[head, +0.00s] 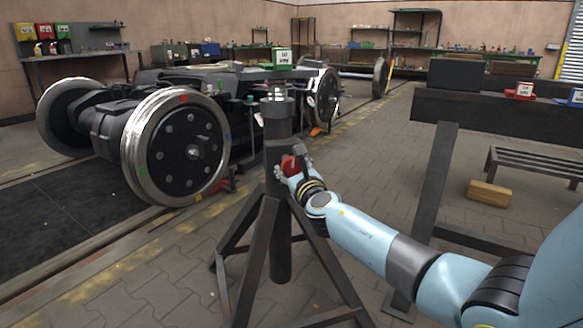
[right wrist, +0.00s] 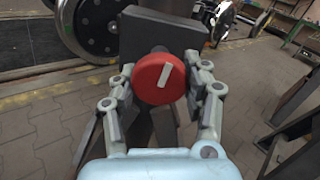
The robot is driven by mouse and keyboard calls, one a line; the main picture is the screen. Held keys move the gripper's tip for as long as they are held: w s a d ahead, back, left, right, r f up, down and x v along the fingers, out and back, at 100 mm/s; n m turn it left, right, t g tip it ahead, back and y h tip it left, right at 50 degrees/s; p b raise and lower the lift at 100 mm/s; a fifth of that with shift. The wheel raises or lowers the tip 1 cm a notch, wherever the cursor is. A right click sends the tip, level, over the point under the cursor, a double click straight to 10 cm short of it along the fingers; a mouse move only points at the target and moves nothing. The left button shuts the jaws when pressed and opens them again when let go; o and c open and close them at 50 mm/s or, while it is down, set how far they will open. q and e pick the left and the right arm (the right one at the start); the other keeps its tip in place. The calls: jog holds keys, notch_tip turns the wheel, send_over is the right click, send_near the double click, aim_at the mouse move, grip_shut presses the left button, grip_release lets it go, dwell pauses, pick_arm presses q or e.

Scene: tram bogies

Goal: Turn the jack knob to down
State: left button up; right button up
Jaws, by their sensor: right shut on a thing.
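The jack (head: 278,200) is a dark metal column on splayed legs in the middle of the head view. Its red knob (head: 290,165) is on the column's side facing me. In the right wrist view the knob (right wrist: 158,78) is a round red disc with a white pointer bar, tilted slightly so its upper end leans right. My right gripper (right wrist: 160,85) is shut on the knob, with one finger on each side. In the head view the right gripper (head: 292,168) partly covers the knob. My left gripper is not in view.
A tram bogie with large steel wheels (head: 176,146) stands left of the jack. A dark workbench (head: 470,107) is at the right, with a wooden block (head: 489,193) on the floor below. The jack's legs (head: 335,265) spread over the paved floor.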

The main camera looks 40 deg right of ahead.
jog(key=shift+f, duration=0.25)
jog(key=o, duration=0.9)
jog(key=shift+o, duration=1.3)
jog(key=shift+r, duration=0.15)
jog(key=v, duration=1.2)
